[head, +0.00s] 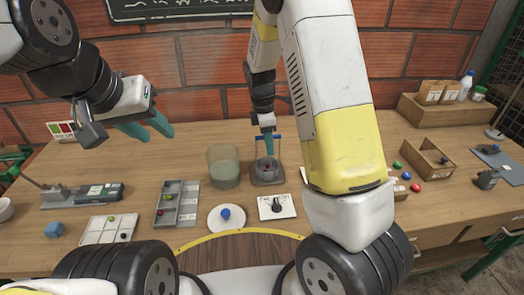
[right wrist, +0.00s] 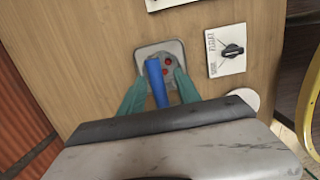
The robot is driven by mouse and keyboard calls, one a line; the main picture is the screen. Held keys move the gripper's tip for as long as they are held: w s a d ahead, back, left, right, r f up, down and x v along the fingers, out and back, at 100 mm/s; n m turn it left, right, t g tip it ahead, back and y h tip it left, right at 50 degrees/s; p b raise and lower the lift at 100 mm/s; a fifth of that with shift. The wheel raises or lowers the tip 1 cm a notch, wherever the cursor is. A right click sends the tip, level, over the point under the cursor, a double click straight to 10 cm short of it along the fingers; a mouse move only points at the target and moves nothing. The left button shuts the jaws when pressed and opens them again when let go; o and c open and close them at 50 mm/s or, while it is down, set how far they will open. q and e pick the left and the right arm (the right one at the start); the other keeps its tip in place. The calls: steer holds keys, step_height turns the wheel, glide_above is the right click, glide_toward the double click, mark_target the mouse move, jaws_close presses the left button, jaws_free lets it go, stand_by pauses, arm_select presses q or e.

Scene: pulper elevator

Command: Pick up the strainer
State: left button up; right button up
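The strainer, as I take it, has a blue bar handle (head: 277,137) over a clear vessel on a grey base (head: 268,180). Red beads show low inside it. In the right wrist view the blue handle (right wrist: 157,82) runs between my teal fingers. My right gripper (head: 268,147) points down at the handle from above. Its fingers (right wrist: 158,80) stand on both sides of the bar, with a visible gap, so it looks open. Contact is not clear. My left gripper (head: 150,129) is open and empty, raised over the left of the table.
A glass beaker of cloudy liquid (head: 223,168) stands just left of the strainer. A white dish with a blue ball (head: 226,220) and a knob panel (head: 277,207) lie in front. A grey bead tray (head: 178,204) is left. Wooden boxes (head: 426,160) stand right.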

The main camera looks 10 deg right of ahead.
steer(key=shift+f, duration=0.35)
jaws_close()
stand_by(1.2)
